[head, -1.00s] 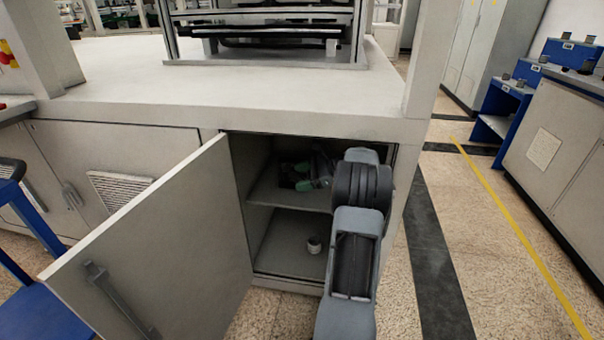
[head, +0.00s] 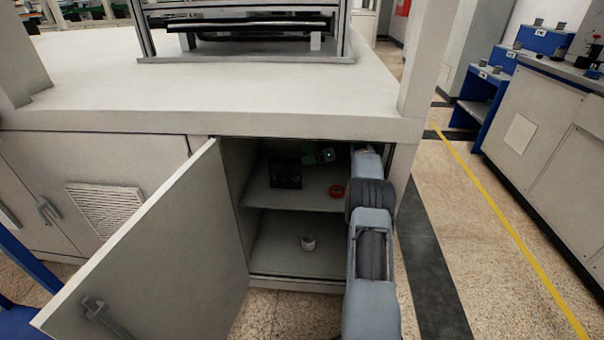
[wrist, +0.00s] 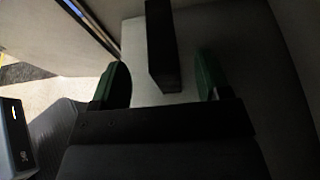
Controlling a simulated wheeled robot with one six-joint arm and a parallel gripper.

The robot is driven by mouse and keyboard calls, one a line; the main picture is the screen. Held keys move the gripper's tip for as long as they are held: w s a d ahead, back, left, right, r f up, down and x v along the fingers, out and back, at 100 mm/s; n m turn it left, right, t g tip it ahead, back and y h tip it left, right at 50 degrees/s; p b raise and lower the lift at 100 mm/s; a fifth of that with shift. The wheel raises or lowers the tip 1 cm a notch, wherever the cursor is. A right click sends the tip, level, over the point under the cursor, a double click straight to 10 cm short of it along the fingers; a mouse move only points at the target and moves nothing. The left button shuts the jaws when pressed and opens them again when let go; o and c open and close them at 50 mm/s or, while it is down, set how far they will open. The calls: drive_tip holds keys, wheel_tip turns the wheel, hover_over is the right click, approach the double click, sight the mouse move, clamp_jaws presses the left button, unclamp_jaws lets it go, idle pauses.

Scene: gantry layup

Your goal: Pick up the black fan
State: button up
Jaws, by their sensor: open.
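The black fan (head: 286,172) is a dark, square piece standing on the upper shelf inside the open cabinet, towards its left side. My gripper (head: 319,154), with green fingers, is inside the cabinet to the right of the fan and near its top. In the wrist view, the fan (wrist: 162,45) shows as a narrow black block between the two open green fingers (wrist: 163,72), nearer the right one. I see a gap on either side of it. How deep it sits between the fingers I cannot tell.
A red round part (head: 337,191) lies on the same shelf (head: 300,201), below my arm. A small grey-white cylinder (head: 308,242) stands on the cabinet floor. The open door (head: 150,255) stands out to the left. The cabinet's right wall is close to my arm.

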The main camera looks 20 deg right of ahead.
sight(288, 160)
drive_tip(key=b+x, duration=0.1)
drive_tip(key=x, duration=0.1)
drive_tip(key=b+x, duration=0.1)
drive_tip(key=x, duration=0.1)
drive_tip(key=b+x, duration=0.1)
drive_tip(key=x, duration=0.1)
drive_tip(key=shift+s+f, duration=0.1)
drive_tip(key=shift+f, duration=0.2)
drive_tip(key=shift+w+a, duration=0.3)
drive_tip(key=shift+a, duration=0.1)
clamp_jaws()
